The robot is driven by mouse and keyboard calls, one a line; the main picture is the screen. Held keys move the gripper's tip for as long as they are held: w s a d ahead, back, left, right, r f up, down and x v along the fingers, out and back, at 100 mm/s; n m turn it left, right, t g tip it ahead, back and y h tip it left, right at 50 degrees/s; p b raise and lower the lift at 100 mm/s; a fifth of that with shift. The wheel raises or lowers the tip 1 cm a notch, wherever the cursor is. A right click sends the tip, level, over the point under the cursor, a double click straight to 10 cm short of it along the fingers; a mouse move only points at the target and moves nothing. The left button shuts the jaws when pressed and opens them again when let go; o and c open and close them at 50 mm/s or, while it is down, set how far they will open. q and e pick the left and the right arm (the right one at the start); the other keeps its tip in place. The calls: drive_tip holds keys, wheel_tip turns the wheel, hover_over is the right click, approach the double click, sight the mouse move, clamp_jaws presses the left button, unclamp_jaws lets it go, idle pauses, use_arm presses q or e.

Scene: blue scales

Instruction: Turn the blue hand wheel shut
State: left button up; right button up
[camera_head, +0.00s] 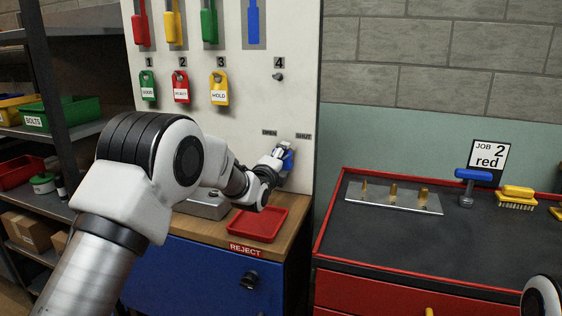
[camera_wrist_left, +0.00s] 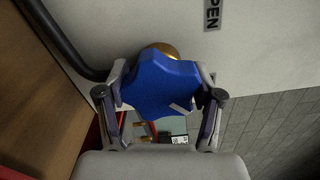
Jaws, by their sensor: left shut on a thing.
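The blue hand wheel (camera_wrist_left: 162,84) sits on a brass stem (camera_wrist_left: 158,49) at the white panel. In the left wrist view it fills the space between the fingers of my left gripper (camera_wrist_left: 160,112), which is shut on it. A short white mark (camera_wrist_left: 181,107) shows near one edge of the wheel. In the head view the wheel (camera_head: 287,158) is partly hidden by my left gripper (camera_head: 281,160), below the OPEN and SHUT labels (camera_head: 303,136). My right gripper is not in view.
A red REJECT tray (camera_head: 257,224) lies on the wooden bench top below the wheel. Tags and coloured tools hang on the white panel (camera_head: 240,110) above.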

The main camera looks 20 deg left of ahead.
use_arm(q)
drive_tip(key=shift+m, duration=1.2)
drive_tip(key=o, duration=1.2)
drive_tip(key=shift+c, duration=0.2)
drive_tip(key=s, duration=1.2)
drive_tip(key=shift+a, duration=0.2)
